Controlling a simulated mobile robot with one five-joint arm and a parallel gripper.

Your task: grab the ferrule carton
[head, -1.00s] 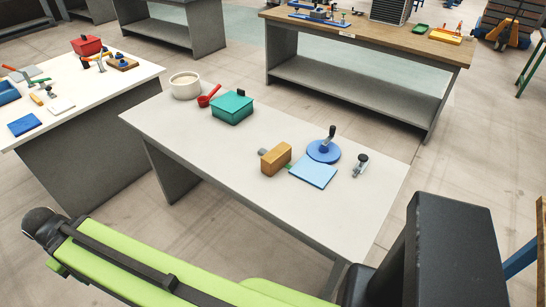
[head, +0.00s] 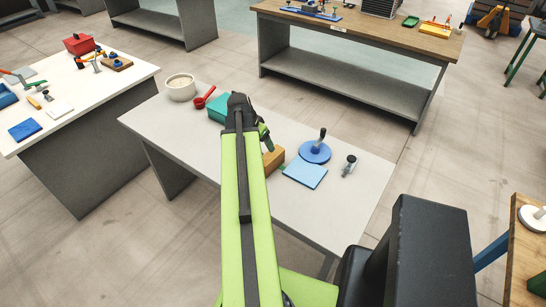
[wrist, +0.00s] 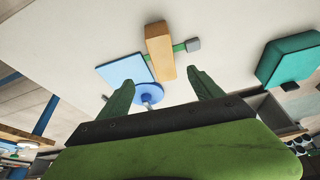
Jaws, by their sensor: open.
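The ferrule carton, which I take to be the tan-brown box (head: 274,161), sits on the white table, partly hidden by my arm in the head view. It also shows in the wrist view (wrist: 160,48), upper middle, with a green strip and small grey block beside it. My gripper (head: 264,138) is above the table near the box. In the wrist view its two green fingers (wrist: 161,78) are spread apart with nothing between them, and the box shows beyond the tips, roughly centred on the gap.
A light blue pad (head: 304,173), a blue disc with a handle (head: 315,153) and a small grey clamp (head: 349,164) lie right of the box. A teal box (head: 217,110), red scoop (head: 204,98) and white pot (head: 181,90) stand farther left. The table's front left is clear.

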